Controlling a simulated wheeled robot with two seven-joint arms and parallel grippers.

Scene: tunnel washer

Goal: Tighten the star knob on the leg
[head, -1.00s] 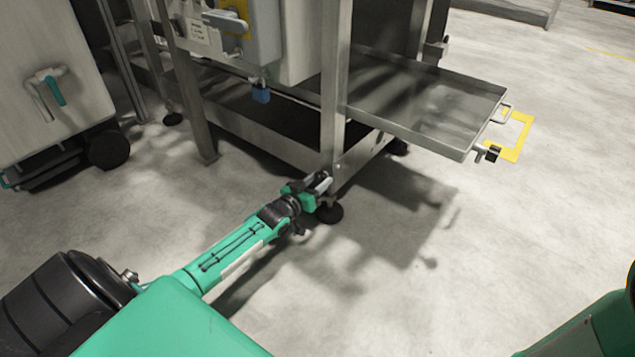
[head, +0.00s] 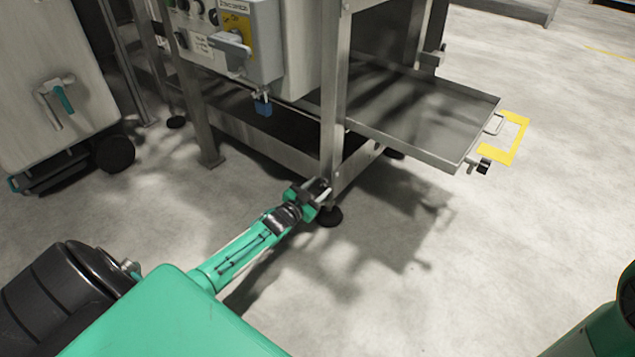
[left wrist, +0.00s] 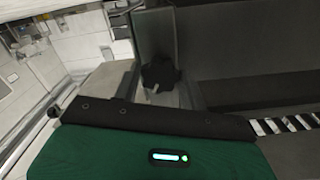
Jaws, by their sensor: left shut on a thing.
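My left gripper (head: 316,190) is at the lower end of the steel leg (head: 335,110), just above its round black foot (head: 328,216). The black star knob (left wrist: 160,72) shows in the left wrist view, beyond the gripper's dark front edge, against the grey metal of the leg. The gripper is shut on the star knob. In the head view the knob is hidden by the gripper and cannot be made out. My right gripper is out of view.
A steel tray (head: 425,115) juts out right of the leg, with a yellow floor marking (head: 517,140) beyond its end. A wheeled cart (head: 60,90) stands left. Front floor is clear.

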